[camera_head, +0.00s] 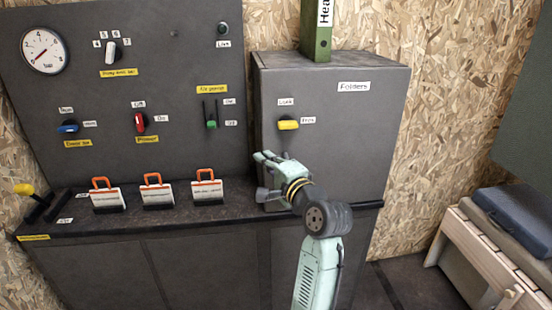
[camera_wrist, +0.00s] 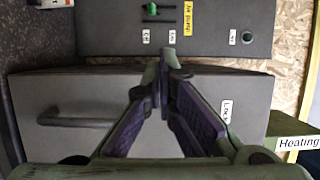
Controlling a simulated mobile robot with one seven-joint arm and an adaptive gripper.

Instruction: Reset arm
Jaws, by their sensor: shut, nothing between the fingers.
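My gripper (camera_head: 266,158) is pale green and sits in front of the lower left part of the grey folder cabinet (camera_head: 345,165). In the wrist view its fingers (camera_wrist: 164,88), with purple inner pads, come together at the tips with nothing between them. Behind them in that view are the cabinet's front, a dark bar handle (camera_wrist: 75,122) and a "Lock" label (camera_wrist: 226,111). My arm rises from the bottom of the head view. The cabinet door looks shut, and a yellow knob (camera_head: 288,124) is on it. I cannot tell whether the gripper touches the cabinet.
A control panel (camera_head: 190,60) with a gauge, knobs and switches stands left. A green binder (camera_head: 317,42) stands on the cabinet. A wooden bench (camera_head: 470,250) with a dark case is at right.

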